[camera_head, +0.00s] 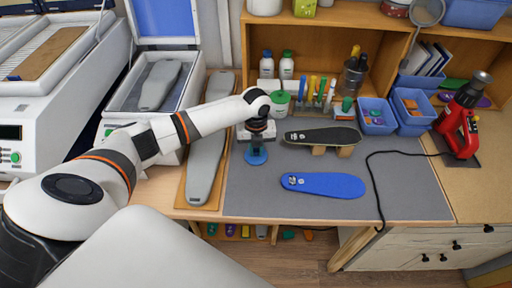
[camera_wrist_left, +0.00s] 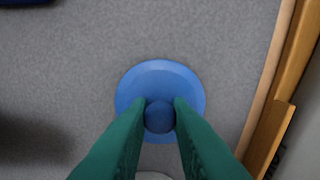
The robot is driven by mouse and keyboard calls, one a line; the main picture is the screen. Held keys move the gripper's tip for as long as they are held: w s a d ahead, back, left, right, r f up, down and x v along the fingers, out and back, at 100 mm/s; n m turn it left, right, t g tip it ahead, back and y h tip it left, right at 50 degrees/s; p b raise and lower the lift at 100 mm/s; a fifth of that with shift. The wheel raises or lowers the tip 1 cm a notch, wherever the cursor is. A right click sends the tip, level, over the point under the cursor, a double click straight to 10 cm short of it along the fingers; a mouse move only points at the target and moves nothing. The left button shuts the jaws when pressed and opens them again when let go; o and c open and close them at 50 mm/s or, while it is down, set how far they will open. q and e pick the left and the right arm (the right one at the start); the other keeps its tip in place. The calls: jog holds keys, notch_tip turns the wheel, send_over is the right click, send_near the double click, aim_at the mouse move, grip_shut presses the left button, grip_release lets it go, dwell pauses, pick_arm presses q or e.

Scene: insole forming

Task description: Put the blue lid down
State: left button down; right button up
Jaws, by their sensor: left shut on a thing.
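The blue lid (camera_wrist_left: 160,78) is a round disc with a ball-shaped knob. In the left wrist view the two green fingers of my left gripper (camera_wrist_left: 159,116) are shut on the knob from both sides. In the head view the lid (camera_head: 256,157) is at the left part of the grey mat, under my left gripper (camera_head: 257,143). I cannot tell whether the lid touches the mat. My right gripper is not in view.
A blue insole (camera_head: 323,185) lies on the grey mat (camera_head: 400,185) to the right. A dark insole (camera_head: 322,136) rests on wooden blocks behind it. A grey insole (camera_head: 206,165) is at the left. A black cable (camera_head: 372,190) crosses the mat. Bottles and blue bins (camera_head: 376,117) stand behind.

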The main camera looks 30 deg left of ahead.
aim_at(256, 150)
pick_arm(q)
jog(key=shift+f, duration=0.15)
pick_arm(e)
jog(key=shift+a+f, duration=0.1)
pick_arm(q)
jog(key=c, duration=1.5)
grip_release()
jog(key=shift+o, duration=0.9)
notch_tip(256, 150, up, 12)
jog(key=b, duration=0.2)
jog(key=shift+r, duration=0.25)
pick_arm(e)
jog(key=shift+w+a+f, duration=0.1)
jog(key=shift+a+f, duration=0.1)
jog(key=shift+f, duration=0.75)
